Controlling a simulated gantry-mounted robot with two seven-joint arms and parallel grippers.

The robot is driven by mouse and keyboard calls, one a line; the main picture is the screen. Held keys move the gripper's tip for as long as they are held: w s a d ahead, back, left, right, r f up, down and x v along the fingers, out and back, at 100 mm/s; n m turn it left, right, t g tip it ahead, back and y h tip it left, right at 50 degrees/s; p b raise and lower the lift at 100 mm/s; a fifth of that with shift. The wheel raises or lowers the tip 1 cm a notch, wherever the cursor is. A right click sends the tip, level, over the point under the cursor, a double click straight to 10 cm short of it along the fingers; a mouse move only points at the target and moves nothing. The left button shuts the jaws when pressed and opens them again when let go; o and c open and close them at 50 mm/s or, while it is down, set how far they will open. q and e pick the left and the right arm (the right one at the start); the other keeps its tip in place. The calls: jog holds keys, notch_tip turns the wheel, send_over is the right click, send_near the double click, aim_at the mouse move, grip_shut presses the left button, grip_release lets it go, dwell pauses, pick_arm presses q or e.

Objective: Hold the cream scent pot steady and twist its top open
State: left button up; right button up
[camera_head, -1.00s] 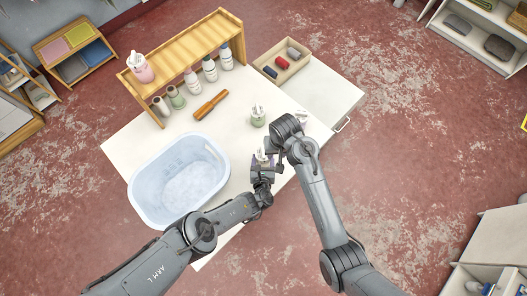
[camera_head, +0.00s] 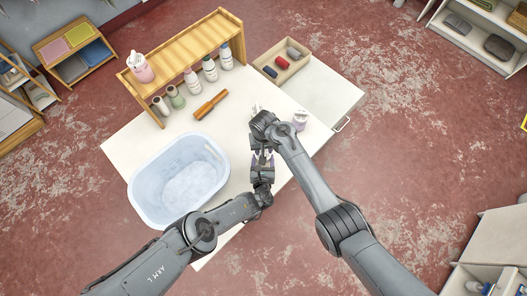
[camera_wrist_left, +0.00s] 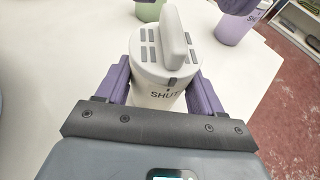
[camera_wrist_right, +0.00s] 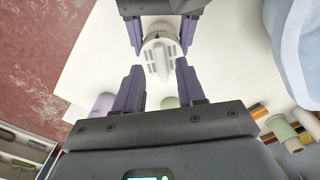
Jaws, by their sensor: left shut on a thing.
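My left gripper (camera_wrist_left: 165,88) is shut around the pot's body, one purple finger on each side. The right wrist view also shows the pot (camera_wrist_right: 160,32) upside down in the picture, held by the left fingers. My right gripper (camera_wrist_right: 160,70) is open, its fingertips on either side of the ridge with gaps showing. In the head view, the right wrist and left gripper (camera_head: 262,166) hide most of the pot.
A purple pot (camera_head: 300,119) stands right of my right wrist. A green pot (camera_wrist_left: 150,9) stands behind the cream one. A pale blue basket (camera_head: 146,205) fills the table's left. A wooden rack (camera_head: 185,50) with bottles and a wooden-handled tool (camera_head: 211,105) lie farther back.

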jog(key=shift+f, duration=1.75)
grip_shut()
